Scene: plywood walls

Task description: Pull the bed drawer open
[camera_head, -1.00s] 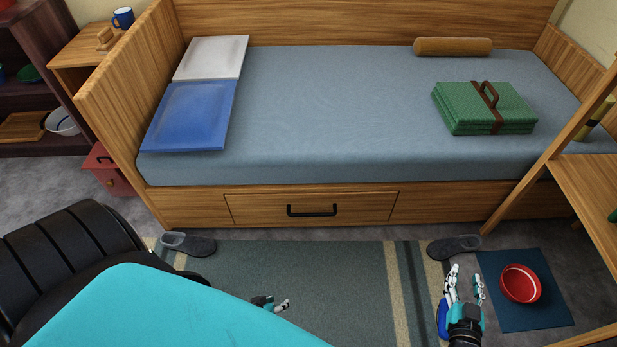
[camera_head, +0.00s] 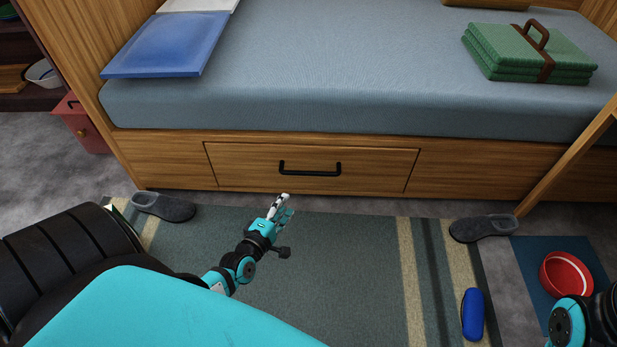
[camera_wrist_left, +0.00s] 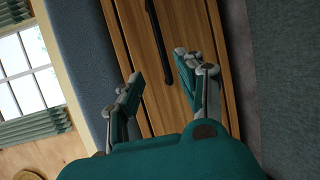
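The wooden bed drawer (camera_head: 235,167) is shut in the bed's base, with a black bar handle (camera_head: 310,174) across its middle. My left gripper (camera_head: 282,204) is in front of the drawer, a little below and left of the handle, and not touching it. In the left wrist view my left gripper (camera_wrist_left: 158,70) is open, its two fingers apart and empty. The handle (camera_wrist_left: 158,40) shows between and beyond the fingers. My right arm shows at the lower right edge of the head view, but its fingers are out of view.
A grey slipper (camera_head: 163,206) lies left on the rug (camera_head: 340,270), another slipper (camera_head: 484,228) to the right. A blue oblong object (camera_head: 472,314) lies on the rug's right side. A red bowl (camera_head: 566,274) sits on a dark mat. The rug before the drawer is otherwise clear.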

